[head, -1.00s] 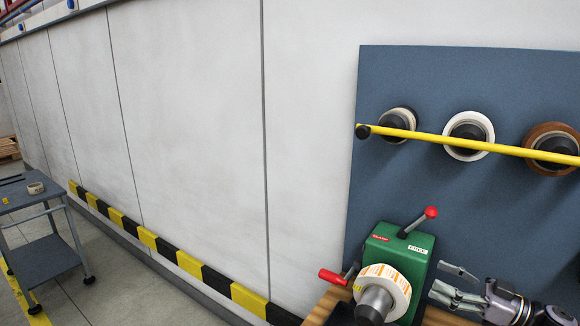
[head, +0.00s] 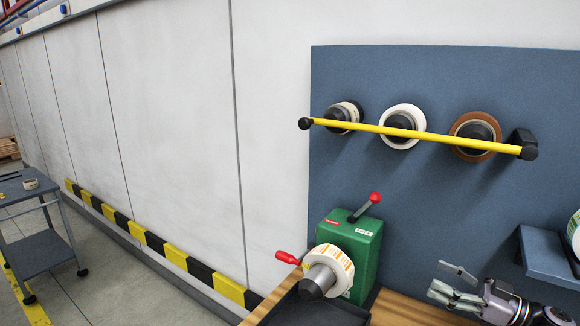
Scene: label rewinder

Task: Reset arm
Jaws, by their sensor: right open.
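My right gripper (head: 456,284) is at the lower right of the head view, open and empty, with its fingers pointing left. It is apart from the green label rewinder (head: 352,243), which stands to its left on the wooden bench. The rewinder has a red-knobbed lever (head: 366,206) on top, tilted up to the right, and a red-handled lever (head: 289,258) on its left side. A white label roll with orange print (head: 338,262) sits around its dark-ended spindle (head: 317,281). My left gripper is not in view.
A blue panel (head: 450,90) carries several rolls behind a yellow bar (head: 425,136). A blue shelf (head: 548,258) holds a roll (head: 574,232) at the right edge. A dark tray (head: 315,312) lies before the rewinder on the bench (head: 403,309). A cart (head: 40,245) stands far left.

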